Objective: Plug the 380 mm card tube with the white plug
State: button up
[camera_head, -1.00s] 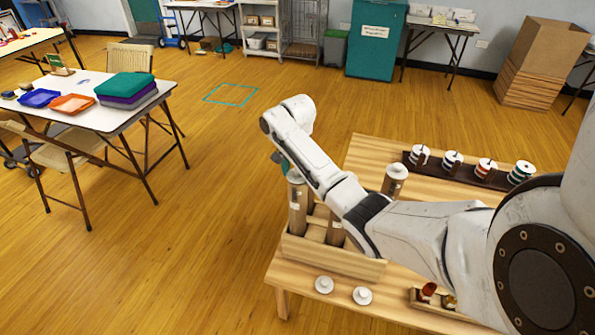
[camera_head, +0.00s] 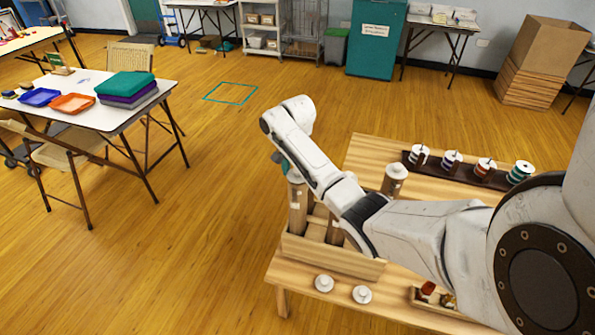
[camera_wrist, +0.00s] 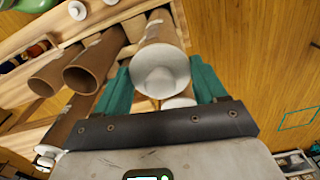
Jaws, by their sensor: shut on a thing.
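My gripper (camera_wrist: 160,78) has teal fingers on either side of a white round piece (camera_wrist: 161,76), which looks like the white plug. It lies at the mouth of a labelled card tube (camera_wrist: 160,28). In the head view this tube (camera_head: 297,212) stands upright in a wooden rack (camera_head: 330,258), with white at its top under my gripper. I cannot tell how deep the plug sits. Two open brown tubes (camera_wrist: 52,78) (camera_wrist: 88,74) stand beside it in the wrist view. Another white round end (camera_wrist: 180,102) shows below, partly hidden by my palm.
Two white knobbed discs (camera_head: 324,284) (camera_head: 362,295) lie on the bench's front edge. A white-topped tube (camera_head: 395,180) stands behind my arm. A dark rack of spools (camera_head: 470,168) is at the back. A small wooden tray (camera_head: 440,299) sits at the front right.

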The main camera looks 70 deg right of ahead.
jog(key=shift+r+p, duration=0.8)
jog(key=shift+p, duration=0.15)
jog(key=shift+p, duration=0.35)
dwell(0.8)
jog(key=shift+r, duration=0.2)
dwell(0.4)
jog(key=shift+r+p, duration=0.35)
jog(key=shift+r, duration=0.25)
dwell(0.7)
jog(key=o, duration=0.7)
